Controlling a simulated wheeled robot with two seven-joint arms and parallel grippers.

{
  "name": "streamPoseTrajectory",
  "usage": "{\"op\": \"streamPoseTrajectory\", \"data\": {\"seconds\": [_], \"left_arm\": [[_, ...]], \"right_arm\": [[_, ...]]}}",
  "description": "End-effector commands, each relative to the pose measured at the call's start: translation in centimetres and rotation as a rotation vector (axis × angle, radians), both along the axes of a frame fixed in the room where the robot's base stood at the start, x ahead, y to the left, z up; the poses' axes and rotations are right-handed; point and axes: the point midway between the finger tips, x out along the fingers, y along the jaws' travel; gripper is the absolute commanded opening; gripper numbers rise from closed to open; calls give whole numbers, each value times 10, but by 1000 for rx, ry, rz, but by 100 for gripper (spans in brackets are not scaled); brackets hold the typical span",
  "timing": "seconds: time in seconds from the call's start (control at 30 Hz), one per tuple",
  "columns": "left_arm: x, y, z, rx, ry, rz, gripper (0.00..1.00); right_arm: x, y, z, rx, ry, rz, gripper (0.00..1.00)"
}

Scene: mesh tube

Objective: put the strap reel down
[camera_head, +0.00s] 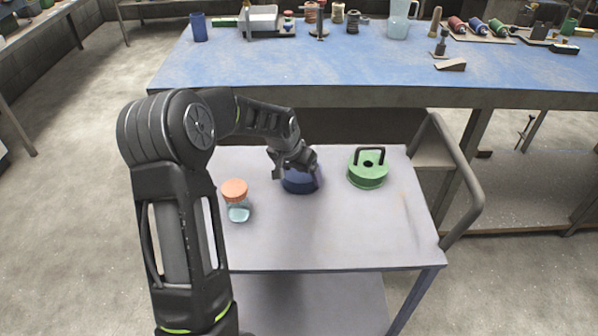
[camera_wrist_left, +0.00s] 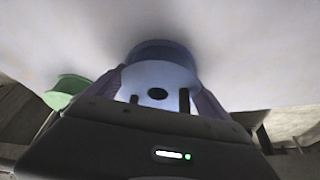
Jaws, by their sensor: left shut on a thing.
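The held strap reel is dark blue (camera_head: 300,184). It is over the middle of the grey cart top (camera_head: 330,235), upright, with its upper part hidden by my left gripper (camera_head: 297,160). My left gripper is shut on it from above. In the left wrist view, the blue reel (camera_wrist_left: 158,75) sits between the two fingers, with a dark centre hole and dark posts of a handle showing. I cannot tell whether its underside touches the cart top. A green reel (camera_head: 367,174) with a black handle stands to its right. My right gripper is out of view.
A jar with an orange lid (camera_head: 234,190) stands on the cart left of the blue reel. The cart's front right is clear. A handle rail (camera_head: 466,180) rises at the cart's right. A blue workbench (camera_head: 300,70) with tools, cups and spools stands behind.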

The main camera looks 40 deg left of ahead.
Motion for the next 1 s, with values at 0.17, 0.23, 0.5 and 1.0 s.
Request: {"op": "streamPoseTrajectory", "data": {"seconds": [0.17,0.23,0.5,1.0], "left_arm": [[1,0,1,2,-3,-1,25],[1,0,-1,1,-3,-1,25],[0,0,-2,0,0,-1,100],[-13,-2,37,2,-5,-1,100]], "right_arm": [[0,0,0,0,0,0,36],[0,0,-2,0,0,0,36],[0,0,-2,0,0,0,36],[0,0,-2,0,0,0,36]]}}
